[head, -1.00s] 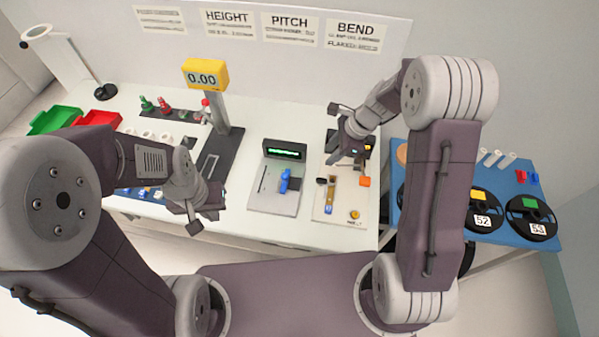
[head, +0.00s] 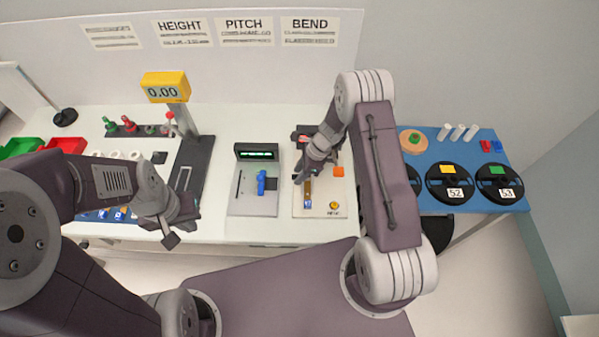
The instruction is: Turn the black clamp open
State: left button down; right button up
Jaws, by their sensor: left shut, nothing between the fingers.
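The bend station's pale board (head: 318,212) stands on the white table under the BEND sign. A brown strip with a blue end (head: 308,194) lies on it, with an orange block (head: 338,171) and a yellow button (head: 334,205) to its right. My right gripper (head: 300,177) is low over the left side of this board, at the strip's upper end. Its fingers are small and dark, and I cannot tell their opening or any contact. I cannot make out the black clamp apart from the gripper covering that spot. My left gripper (head: 171,239) is shut and empty, in front of the table's near edge.
Left of the board is the pitch station (head: 253,205) with a green display and a blue part. Further left stands the height gauge with a yellow 0.00 display (head: 165,87). A blue table (head: 475,142) with black spools is at the right.

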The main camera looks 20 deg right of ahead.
jog(key=shift+a, duration=0.1)
grip_shut()
